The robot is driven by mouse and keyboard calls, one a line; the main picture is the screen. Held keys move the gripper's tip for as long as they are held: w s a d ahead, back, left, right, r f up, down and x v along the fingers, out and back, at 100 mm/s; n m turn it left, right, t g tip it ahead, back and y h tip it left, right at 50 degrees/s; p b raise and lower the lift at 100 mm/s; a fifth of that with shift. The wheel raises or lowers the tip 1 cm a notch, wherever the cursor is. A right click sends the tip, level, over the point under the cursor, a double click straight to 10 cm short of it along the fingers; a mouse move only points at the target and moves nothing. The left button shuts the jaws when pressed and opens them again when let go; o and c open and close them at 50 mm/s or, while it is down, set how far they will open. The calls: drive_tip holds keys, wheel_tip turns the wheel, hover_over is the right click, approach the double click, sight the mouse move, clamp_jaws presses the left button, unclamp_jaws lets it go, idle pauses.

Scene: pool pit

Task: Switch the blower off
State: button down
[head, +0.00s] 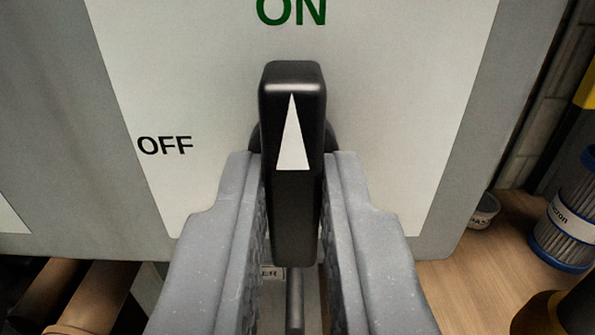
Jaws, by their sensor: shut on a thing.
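A black rotary switch handle (292,80) stands out from a white label plate (410,110) on a grey panel. Its white arrow points up at the green word ON. The word OFF is printed on the plate to the left of the handle. My gripper (297,185) reaches in from below, with one grey finger on each side of the handle's lower half. The fingers are shut on the handle. The switch's round base is mostly hidden behind the handle and fingers.
At the right, a wooden surface (470,275) holds a cylindrical filter cartridge (570,220) with blue ends and a small grey cup (484,212). A yellow thing (587,90) shows at the right edge. Brown pipes (85,300) run below the panel at left.

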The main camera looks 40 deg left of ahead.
drive_tip(key=n+b, duration=0.2)
drive_tip(key=b, duration=0.1)
drive_tip(key=n+b, duration=0.1)
drive_tip(key=shift+f+n, duration=0.25)
drive_tip(key=shift+n, duration=0.15)
drive_tip(key=n+b, duration=0.2)
drive_tip(key=b, duration=0.1)
drive_tip(key=shift+r+n, duration=0.1)
drive_tip(key=shift+n, duration=0.2)
drive_tip(key=shift+n+b, duration=1.2)
drive_tip(key=n+b, duration=0.7)
drive_tip(key=n, duration=0.1)
drive_tip(key=shift+f+b, duration=0.2)
drive_tip(key=shift+b, duration=0.15)
drive_tip(key=shift+a+r+n+b, duration=0.1)
drive_tip(key=shift+r+n+b, duration=0.05)
drive_tip(key=shift+n+b, duration=0.65)
